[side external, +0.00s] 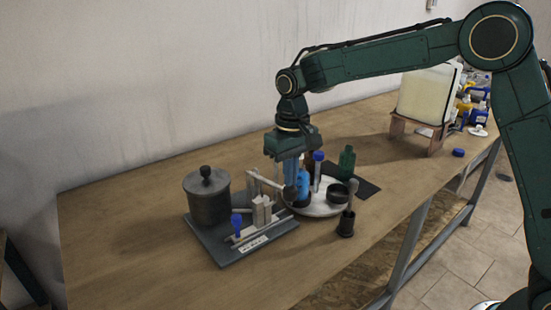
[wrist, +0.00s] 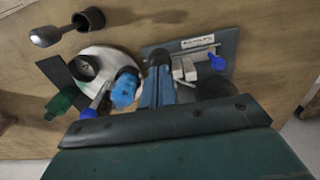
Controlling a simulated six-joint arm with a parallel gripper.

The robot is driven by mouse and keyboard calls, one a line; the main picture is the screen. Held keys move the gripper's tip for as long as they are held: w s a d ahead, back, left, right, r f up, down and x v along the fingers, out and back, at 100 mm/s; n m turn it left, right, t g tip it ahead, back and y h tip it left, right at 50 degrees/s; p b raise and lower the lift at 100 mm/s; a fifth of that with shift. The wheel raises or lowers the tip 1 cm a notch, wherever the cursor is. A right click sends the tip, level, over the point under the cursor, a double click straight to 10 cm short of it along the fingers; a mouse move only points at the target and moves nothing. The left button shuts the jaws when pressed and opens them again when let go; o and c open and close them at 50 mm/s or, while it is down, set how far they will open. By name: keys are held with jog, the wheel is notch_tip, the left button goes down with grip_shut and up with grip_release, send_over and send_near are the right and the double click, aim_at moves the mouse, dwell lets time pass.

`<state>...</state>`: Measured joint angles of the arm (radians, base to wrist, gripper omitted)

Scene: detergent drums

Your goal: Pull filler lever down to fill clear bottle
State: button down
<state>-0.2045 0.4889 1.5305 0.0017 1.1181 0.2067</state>
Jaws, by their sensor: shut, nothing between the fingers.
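The filler stands on a grey base plate (side external: 232,248) with a lidded grey pot (side external: 208,203) and pale uprights (side external: 262,212). Its pale lever (side external: 266,183) slopes down to the right toward a dark knob (side external: 289,193). My gripper (side external: 291,184) points down at the lever's knob end, with blue fingers shut and empty; whether they touch the knob I cannot tell. In the wrist view the fingers (wrist: 158,62) are together beside the pale uprights (wrist: 184,68). A slim clear bottle with a blue cap (side external: 318,172) stands on the white round tray (side external: 318,209), behind a blue bottle (side external: 303,183).
A green bottle (side external: 347,161) stands on a dark mat (side external: 366,188). A dark dish (side external: 337,194) is on the tray, and a black cup with a spoon (side external: 346,226) stands in front. A large pale tank (side external: 427,95) is at the back right. The table's left front is clear.

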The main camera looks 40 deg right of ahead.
jog(key=shift+s+a+r, duration=0.15)
jog(key=shift+s+r, duration=0.15)
jog(key=shift+r, duration=0.2)
jog(key=shift+r, duration=1.85)
jog(key=s+d+r+t, duration=0.1)
jog(key=s+d+r, duration=0.25)
jog(key=s, duration=0.45)
jog(key=s+d+r+t, duration=0.2)
jog(key=s+d+r, duration=0.15)
jog(key=s, duration=0.35)
jog(key=s+d+f+t, duration=0.1)
jog(key=s, duration=0.6)
jog(key=s+d+f+t, duration=0.1)
jog(key=s+d+f, duration=0.1)
jog(key=s, duration=0.6)
jog(key=shift+d+f+t, duration=0.15)
jog(key=shift+t, duration=0.15)
